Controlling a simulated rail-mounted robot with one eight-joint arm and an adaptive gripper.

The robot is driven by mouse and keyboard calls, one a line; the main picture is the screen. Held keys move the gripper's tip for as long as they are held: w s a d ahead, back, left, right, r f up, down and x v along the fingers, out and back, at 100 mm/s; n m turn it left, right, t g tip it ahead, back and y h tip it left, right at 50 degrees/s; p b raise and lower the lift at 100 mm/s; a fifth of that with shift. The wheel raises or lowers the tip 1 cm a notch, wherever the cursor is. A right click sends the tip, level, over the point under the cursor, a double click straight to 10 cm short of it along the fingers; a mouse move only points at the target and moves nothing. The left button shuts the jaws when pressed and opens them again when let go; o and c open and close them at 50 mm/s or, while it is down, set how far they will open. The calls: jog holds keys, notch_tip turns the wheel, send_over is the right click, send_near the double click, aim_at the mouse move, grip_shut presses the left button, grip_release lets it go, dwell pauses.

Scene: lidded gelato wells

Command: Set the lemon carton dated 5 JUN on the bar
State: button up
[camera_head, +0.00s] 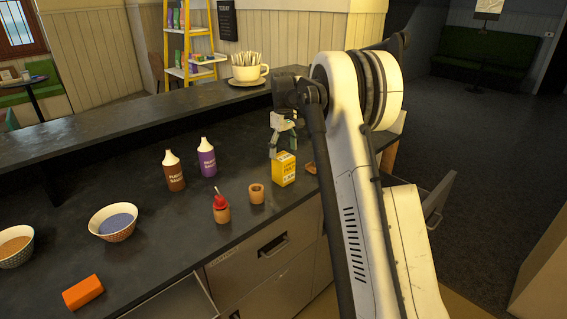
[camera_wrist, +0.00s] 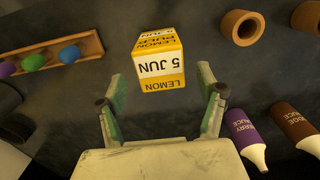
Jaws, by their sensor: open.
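The yellow lemon carton (camera_head: 284,169) stands upright on the dark counter, near its front edge. In the wrist view its white band reads 5 JUN on the carton (camera_wrist: 159,64). My gripper (camera_head: 283,150) is just behind and above the carton in the head view. In the wrist view my gripper (camera_wrist: 161,95) is open, its two fingers apart on either side of the carton's near end, with a gap on both sides. The raised dark bar ledge (camera_head: 130,107) runs along the back of the counter.
Brown (camera_head: 174,172) and purple (camera_head: 207,158) sauce bottles stand left of the carton. An empty cone cup (camera_head: 257,194) and a red-topped one (camera_head: 221,208) are close by. A wooden holder (camera_wrist: 50,52) carries coloured balls. A large cup on a saucer (camera_head: 246,82) occupies the ledge's right end.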

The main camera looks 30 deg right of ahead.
notch_tip(320, 180, up, 5)
jog(key=shift+s+a, duration=0.1)
jog(key=s+a+r+t, duration=0.1)
jog(key=s+a+r, duration=0.35)
jog(key=s, duration=0.25)
jog(key=s+a+r+m+t, duration=0.1)
jog(key=s+a+r, duration=0.2)
jog(key=s+a, duration=0.25)
jog(key=s+a+r+t, duration=0.1)
jog(key=s+a+r, duration=0.35)
jog(key=s, duration=0.35)
jog(key=s+a+f+t, duration=0.1)
jog(key=s+a+f, duration=0.2)
jog(key=s, duration=0.4)
jog(key=s+a+f+m+t, duration=0.1)
jog(key=s+a+f, duration=0.1)
jog(key=s, duration=0.6)
jog(key=s+a+f+m+t, duration=0.1)
jog(key=s+a+f+t, duration=0.1)
jog(key=s, duration=0.6)
notch_tip(320, 180, down, 3)
jog(key=shift+s+a+r, duration=0.15)
jog(key=shift+s+a, duration=0.05)
jog(key=shift+a, duration=0.6)
notch_tip(320, 180, down, 5)
jog(key=b, duration=0.5)
